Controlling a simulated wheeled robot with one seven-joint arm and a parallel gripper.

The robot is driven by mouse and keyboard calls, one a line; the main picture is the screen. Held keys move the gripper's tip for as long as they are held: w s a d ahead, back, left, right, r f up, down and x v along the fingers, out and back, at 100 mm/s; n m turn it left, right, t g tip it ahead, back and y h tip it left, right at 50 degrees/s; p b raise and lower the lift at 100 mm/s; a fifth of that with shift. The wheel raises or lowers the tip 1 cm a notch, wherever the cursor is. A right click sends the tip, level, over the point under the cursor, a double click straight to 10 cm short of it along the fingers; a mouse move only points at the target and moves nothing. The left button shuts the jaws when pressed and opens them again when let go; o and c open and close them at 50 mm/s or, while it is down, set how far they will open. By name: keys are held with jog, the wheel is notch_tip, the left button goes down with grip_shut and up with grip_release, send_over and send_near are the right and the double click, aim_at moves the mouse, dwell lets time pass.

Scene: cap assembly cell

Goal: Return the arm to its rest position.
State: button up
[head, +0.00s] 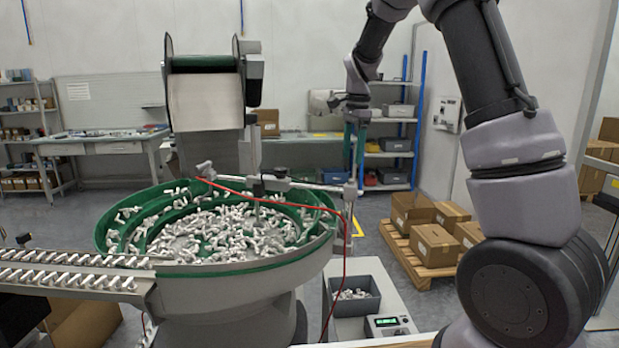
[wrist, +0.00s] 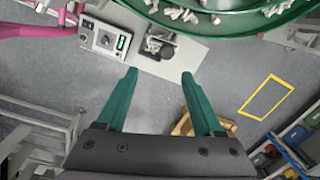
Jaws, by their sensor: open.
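My gripper (head: 353,163) hangs in the air to the right of the bowl feeder, at the end of my raised arm, with its green fingers pointing down. In the wrist view my gripper (wrist: 158,74) shows its two fingers spread apart, with nothing between them. Below are grey floor and part of a light stand top.
The green-rimmed bowl feeder (head: 325,230) holds many white parts, and a metal track (head: 75,258) leads left from it. A dark bin (head: 370,302) of white parts stands beside a control box (head: 391,325). Cardboard boxes (head: 411,211) sit on a pallet behind.

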jog(key=s+d+r+n+t+y, duration=0.1)
jog(key=s+d+r+n+t, duration=0.1)
jog(key=s+r, duration=0.4)
jog(key=s+d+r+n+t+y, duration=0.1)
jog(key=s+d+r+n, duration=0.15)
jog(key=s+r, duration=0.4)
jog(key=s+f+n+t, duration=0.1)
jog(key=s+n+t, duration=0.2)
jog(key=s, duration=1.4)
jog(key=n, duration=0.2)
jog(key=shift+d+f+n+t, duration=0.15)
jog(key=shift+f+n+t, duration=0.05)
jog(key=shift+n+t, duration=0.15)
